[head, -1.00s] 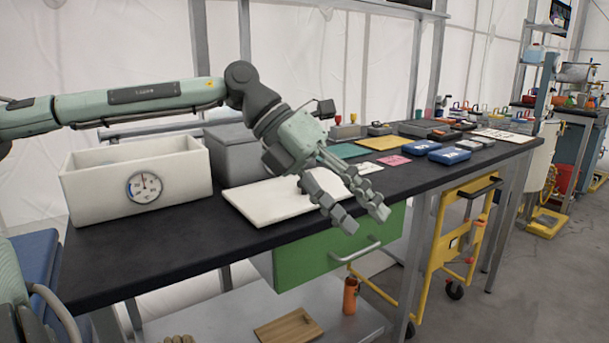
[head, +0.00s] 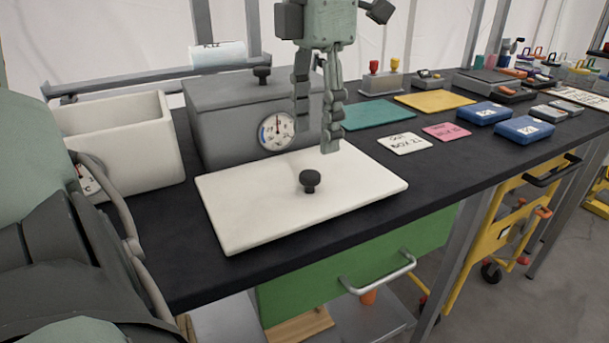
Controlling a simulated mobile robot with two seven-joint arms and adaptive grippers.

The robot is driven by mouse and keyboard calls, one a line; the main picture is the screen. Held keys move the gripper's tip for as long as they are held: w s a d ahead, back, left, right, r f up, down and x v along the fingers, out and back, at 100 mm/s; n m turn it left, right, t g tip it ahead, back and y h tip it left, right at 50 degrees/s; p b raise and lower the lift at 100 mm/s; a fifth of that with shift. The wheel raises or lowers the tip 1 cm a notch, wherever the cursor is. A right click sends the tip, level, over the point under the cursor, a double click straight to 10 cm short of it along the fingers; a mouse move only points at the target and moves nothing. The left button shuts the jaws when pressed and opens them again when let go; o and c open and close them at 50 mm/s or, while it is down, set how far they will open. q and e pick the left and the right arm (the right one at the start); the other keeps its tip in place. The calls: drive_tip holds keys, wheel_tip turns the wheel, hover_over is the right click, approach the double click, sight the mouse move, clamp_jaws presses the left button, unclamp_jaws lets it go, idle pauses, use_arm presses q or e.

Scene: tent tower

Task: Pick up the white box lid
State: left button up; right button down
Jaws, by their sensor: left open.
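The white box lid (head: 260,205) lies flat on the black workbench, with a dark round knob (head: 310,181) near its middle. My left gripper (head: 316,148) points down above the back part of the lid, behind the knob. Its fingers are apart and empty, and they do not hold the knob. The open white box (head: 130,150) stands at the left of the bench, partly hidden by my own arm in the foreground. My right gripper does not show.
A grey box with a dial (head: 215,130) stands just behind the lid. A teal mat (head: 378,115), small label cards (head: 404,143) and blue cases (head: 524,130) lie to the right. Bare bench (head: 420,184) shows right of the lid. A green drawer (head: 330,278) is below.

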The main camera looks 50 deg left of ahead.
sight(310, 173)
use_arm(q)
drive_tip(key=f, duration=0.3)
drive_tip(key=s+f, duration=0.1)
drive_tip(key=f, duration=0.1)
drive_tip(key=shift+f, duration=0.8)
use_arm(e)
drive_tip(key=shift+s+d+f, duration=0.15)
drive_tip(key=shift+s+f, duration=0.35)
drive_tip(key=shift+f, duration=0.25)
use_arm(q)
drive_tip(key=shift+c, duration=1)
clamp_jaws()
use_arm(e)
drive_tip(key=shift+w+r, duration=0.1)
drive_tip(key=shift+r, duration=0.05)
